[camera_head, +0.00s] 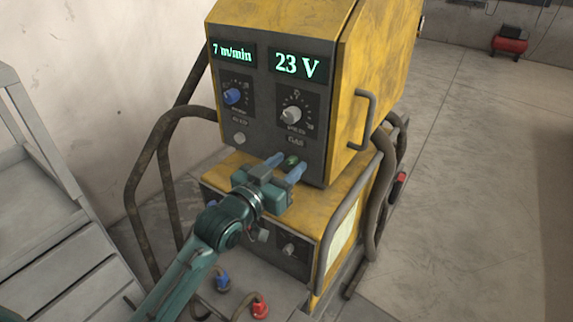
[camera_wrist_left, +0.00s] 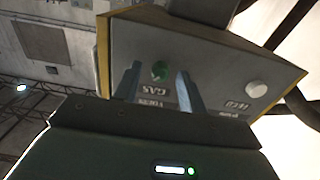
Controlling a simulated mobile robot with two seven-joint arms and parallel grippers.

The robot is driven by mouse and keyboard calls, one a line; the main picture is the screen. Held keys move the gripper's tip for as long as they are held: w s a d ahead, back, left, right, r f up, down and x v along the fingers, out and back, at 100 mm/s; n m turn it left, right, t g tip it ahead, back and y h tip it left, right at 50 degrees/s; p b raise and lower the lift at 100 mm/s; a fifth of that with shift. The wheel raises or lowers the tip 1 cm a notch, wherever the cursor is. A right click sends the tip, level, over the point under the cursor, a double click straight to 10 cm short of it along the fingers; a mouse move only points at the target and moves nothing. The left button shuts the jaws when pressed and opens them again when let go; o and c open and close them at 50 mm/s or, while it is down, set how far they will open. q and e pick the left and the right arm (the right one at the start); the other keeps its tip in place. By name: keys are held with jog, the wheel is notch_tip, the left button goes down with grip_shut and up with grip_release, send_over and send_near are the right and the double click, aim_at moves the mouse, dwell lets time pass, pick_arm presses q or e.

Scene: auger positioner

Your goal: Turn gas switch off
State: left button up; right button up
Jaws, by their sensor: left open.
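I cannot tell whether the fingers touch the switch. My right gripper is in neither view.
Above are a blue knob (camera_head: 232,96), a white-grey knob (camera_head: 292,114) and displays reading "7 m/min" and "23 V". A pale round button (camera_head: 239,138) is left of the gripper. Thick hoses (camera_head: 150,165) and a handle (camera_head: 366,120) flank the machine. Grey steps (camera_head: 60,240) stand at left.

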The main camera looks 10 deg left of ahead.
pick_arm(q)
jog(key=shift+w+d, duration=0.1)
jog(key=shift+w, duration=0.15)
jog(key=shift+c, duration=0.5)
grip_shut()
